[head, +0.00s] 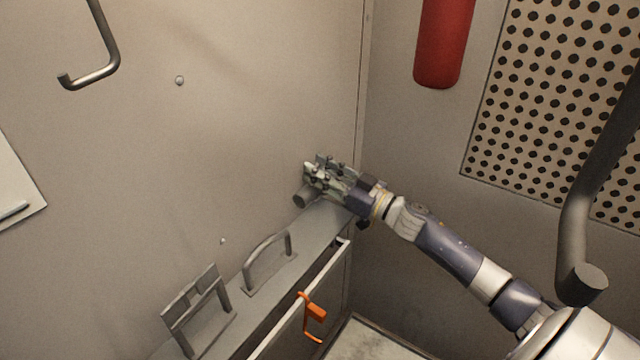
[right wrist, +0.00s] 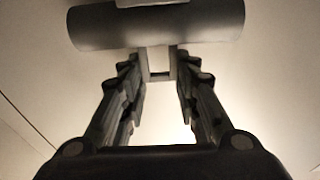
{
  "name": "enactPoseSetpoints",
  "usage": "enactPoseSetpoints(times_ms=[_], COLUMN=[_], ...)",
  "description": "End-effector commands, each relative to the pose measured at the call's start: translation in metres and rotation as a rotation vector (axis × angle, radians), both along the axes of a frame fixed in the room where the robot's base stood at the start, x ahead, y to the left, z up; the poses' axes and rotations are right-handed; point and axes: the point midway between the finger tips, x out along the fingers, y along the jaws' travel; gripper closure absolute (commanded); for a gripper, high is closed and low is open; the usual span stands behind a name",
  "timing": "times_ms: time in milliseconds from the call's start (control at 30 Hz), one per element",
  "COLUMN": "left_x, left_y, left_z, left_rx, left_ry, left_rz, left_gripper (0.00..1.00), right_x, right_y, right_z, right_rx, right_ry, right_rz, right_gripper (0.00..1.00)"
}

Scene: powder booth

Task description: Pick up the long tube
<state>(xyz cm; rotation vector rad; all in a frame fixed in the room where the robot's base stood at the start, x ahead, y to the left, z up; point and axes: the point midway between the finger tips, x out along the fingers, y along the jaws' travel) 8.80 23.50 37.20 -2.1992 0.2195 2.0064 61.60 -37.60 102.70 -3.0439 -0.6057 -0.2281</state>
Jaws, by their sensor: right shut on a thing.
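A grey tube (head: 303,197) shows its round end just below my right gripper (head: 318,173), above the narrow ledge by the wall; the gripper hides the rest. In the right wrist view, a dark cylinder (right wrist: 100,26) lies crosswise just beyond the fingertips of my right gripper (right wrist: 158,62). The fingers are shut on this tube's side, where a small squarish grey part shows between the tips; the exact contact is unclear. Another long, bent dark grey tube (head: 585,200) comes down from the upper right edge, apart from the gripper. My left gripper is not in view.
The ledge (head: 262,290) carries a grey arched handle (head: 270,258) and a bracket frame (head: 197,305). An orange hook (head: 314,310) hangs on its front rail. A red cylinder (head: 443,45) and a perforated panel (head: 540,110) are on the right wall. A bent metal handle (head: 95,78) is upper left.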

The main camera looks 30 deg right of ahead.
Motion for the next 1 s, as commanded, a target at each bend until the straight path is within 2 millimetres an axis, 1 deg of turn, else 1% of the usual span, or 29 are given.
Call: enactPoseSetpoints(times_ms=[33,100,167,267,600,1000], left_x=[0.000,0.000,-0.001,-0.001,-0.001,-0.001], left_y=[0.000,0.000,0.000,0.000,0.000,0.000], left_z=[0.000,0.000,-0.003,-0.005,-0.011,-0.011], left_rx=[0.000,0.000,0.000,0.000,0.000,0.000], left_ry=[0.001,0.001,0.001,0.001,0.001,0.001], left_rz=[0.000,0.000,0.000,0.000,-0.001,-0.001], left_gripper=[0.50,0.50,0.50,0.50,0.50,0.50], right_x=[0.000,0.000,-0.008,-0.022,-0.080,-0.148], right_y=[0.000,0.001,-0.003,-0.009,-0.032,-0.061], right_z=[0.012,0.025,0.021,0.020,0.021,0.022], right_rx=[-0.006,-0.007,0.001,-0.001,0.000,0.000], right_ry=[-0.005,-0.004,0.004,0.004,0.004,0.002], right_rz=[0.003,0.003,0.000,0.000,0.000,-0.001], right_gripper=[1.00,1.00,1.00,1.00,1.00,1.00])
